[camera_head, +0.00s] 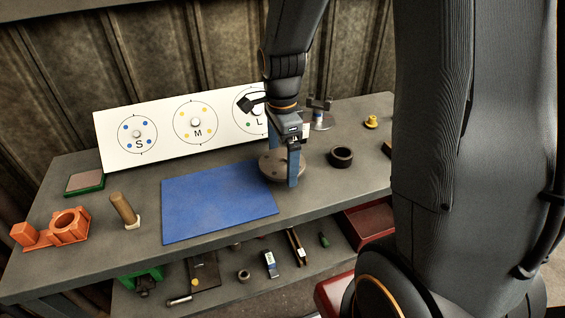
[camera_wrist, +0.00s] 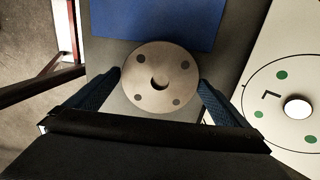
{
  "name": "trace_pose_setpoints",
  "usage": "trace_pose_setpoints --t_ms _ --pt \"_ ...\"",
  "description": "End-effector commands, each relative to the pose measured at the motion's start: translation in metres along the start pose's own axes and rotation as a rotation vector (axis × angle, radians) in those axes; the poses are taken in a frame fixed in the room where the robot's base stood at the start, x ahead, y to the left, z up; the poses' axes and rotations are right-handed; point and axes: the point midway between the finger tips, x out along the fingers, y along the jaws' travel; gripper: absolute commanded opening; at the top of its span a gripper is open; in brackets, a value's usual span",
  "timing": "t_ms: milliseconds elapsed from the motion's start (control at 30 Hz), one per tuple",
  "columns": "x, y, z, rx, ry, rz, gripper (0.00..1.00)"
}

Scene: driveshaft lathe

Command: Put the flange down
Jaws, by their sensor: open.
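The flange (camera_wrist: 150,98) is a grey-brown metal disc with a centre hole and several smaller holes around it. It lies flat on the grey table, just off the right edge of the blue mat (camera_head: 217,203); in the head view the flange (camera_head: 270,166) is partly hidden by my gripper. My gripper (camera_head: 293,180) points down over the flange. In the wrist view my gripper (camera_wrist: 160,80) has its blue fingers on either side of the disc, spread apart. The left finger is very close to the rim; I cannot tell whether it touches.
A white board (camera_head: 180,128) with circles marked S, M and L stands behind the mat. A dark ring (camera_head: 341,157) and a yellow part (camera_head: 371,122) are to the right. An orange fixture (camera_head: 58,230) and a wooden-handled tool (camera_head: 124,210) are left. The mat is bare.

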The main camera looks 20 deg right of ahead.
Motion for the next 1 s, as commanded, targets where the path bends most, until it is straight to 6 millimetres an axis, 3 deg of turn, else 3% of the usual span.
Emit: trace_pose_setpoints --t_ms 200,433,800,833,867,1000 --pt "0.018 0.0 0.0 0.0 0.0 0.001 1.0" --pt "0.019 0.0 0.0 -0.001 0.0 -0.001 1.0" --pt "0.018 0.0 0.0 -0.001 0.0 0.0 0.4" --pt "0.018 -0.001 0.0 -0.001 0.0 -0.002 0.4" --pt "0.018 -0.001 0.0 -0.001 0.0 -0.002 0.33" --pt "0.018 -0.001 0.0 -0.001 0.0 -0.002 0.33"
